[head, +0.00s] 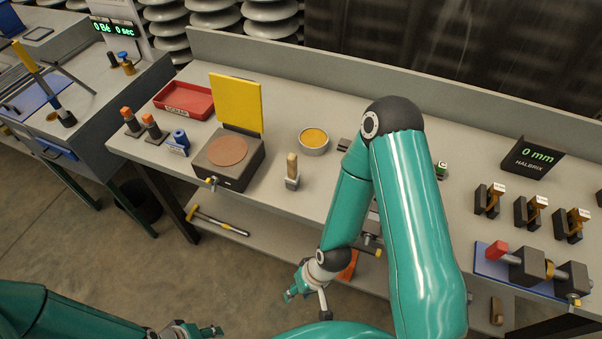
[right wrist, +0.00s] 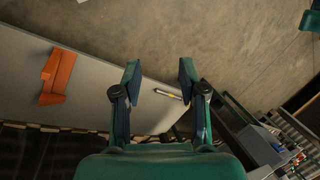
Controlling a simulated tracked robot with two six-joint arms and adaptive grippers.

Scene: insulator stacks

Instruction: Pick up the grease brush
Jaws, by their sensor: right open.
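What looks like the grease brush (head: 292,168) stands upright with its wooden handle up, in a small light holder on the bench. A round tin of yellow-orange grease (head: 314,138) is just behind it to the right. My right gripper (head: 307,302) is low in front of the bench, below and apart from the brush. In the right wrist view its jaws (right wrist: 159,78) are spread and empty, and the brush does not show. My left gripper (head: 197,331) is at the bottom edge, small and partly cut off, away from the bench.
A dark box with a brown disc (head: 228,151) and a yellow panel (head: 236,103) stands left of the brush. A red tray (head: 184,101) is farther left. My right arm hides the bench middle. A yellow-handled tool (head: 218,222) and an orange piece (right wrist: 58,77) lie below.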

